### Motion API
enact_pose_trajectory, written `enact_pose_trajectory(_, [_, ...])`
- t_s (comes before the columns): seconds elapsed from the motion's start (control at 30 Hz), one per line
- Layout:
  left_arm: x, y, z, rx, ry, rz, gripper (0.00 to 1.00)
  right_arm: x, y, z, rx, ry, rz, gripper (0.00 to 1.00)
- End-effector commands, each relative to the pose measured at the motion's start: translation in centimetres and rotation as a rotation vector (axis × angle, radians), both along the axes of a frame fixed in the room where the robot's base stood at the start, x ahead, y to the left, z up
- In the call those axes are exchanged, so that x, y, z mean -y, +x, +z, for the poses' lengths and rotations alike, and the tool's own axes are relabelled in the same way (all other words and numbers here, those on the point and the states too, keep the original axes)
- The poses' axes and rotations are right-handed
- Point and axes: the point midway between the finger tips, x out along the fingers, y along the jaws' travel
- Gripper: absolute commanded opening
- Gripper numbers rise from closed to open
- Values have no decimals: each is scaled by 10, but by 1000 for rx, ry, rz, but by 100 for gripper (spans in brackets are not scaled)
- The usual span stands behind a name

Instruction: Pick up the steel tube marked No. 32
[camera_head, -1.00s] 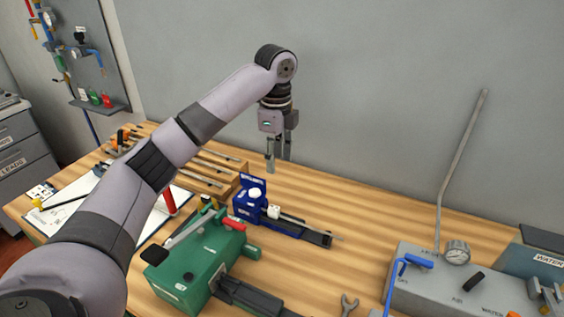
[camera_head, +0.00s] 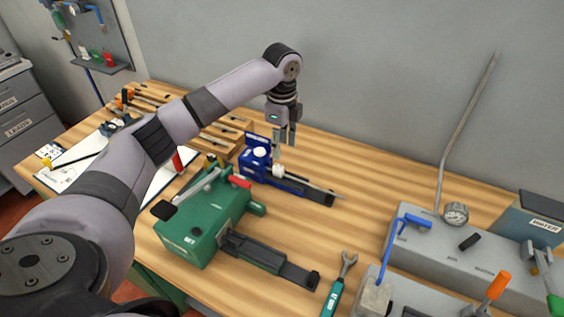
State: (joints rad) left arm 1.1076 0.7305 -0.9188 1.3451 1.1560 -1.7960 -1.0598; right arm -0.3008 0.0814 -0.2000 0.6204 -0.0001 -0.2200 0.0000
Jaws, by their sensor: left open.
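Several thin steel tubes or rods lie in a wooden rack (camera_head: 236,128) at the back left of the bench; no number 32 is readable on any of them. A thin steel rod (camera_head: 318,189) lies along the blue bench tool (camera_head: 258,156); whether it is the marked tube I cannot tell. My left gripper (camera_head: 284,142) points down, open and empty, above and just behind the blue tool. My left arm hides part of the rack. My right gripper is not in view.
A green bench tool (camera_head: 200,232) with a lever stands in front of the blue one. A wrench (camera_head: 340,286) lies right of it. A grey station with a gauge (camera_head: 455,214) and tall bent pipe (camera_head: 466,125) stands at the right. The wooden bench (camera_head: 375,190) between is clear.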

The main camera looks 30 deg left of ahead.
Motion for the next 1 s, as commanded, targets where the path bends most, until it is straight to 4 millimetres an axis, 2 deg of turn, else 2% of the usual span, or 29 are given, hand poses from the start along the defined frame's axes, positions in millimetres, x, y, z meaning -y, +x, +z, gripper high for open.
enact_pose_trajectory(0.2, [0, -1, -43, -5, 2, 0, 42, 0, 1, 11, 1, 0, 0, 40])
enact_pose_trajectory(0.43, [0, -1, -77, -3, 0, 0, 42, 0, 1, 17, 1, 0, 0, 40])
enact_pose_trajectory(0.6, [0, 0, -88, 0, 1, 0, 42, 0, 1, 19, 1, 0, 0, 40])
enact_pose_trajectory(0.9, [0, 0, -90, 0, 1, -1, 42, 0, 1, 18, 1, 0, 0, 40])
enact_pose_trajectory(1.0, [0, 0, -90, 0, 1, -1, 36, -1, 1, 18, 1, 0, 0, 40])
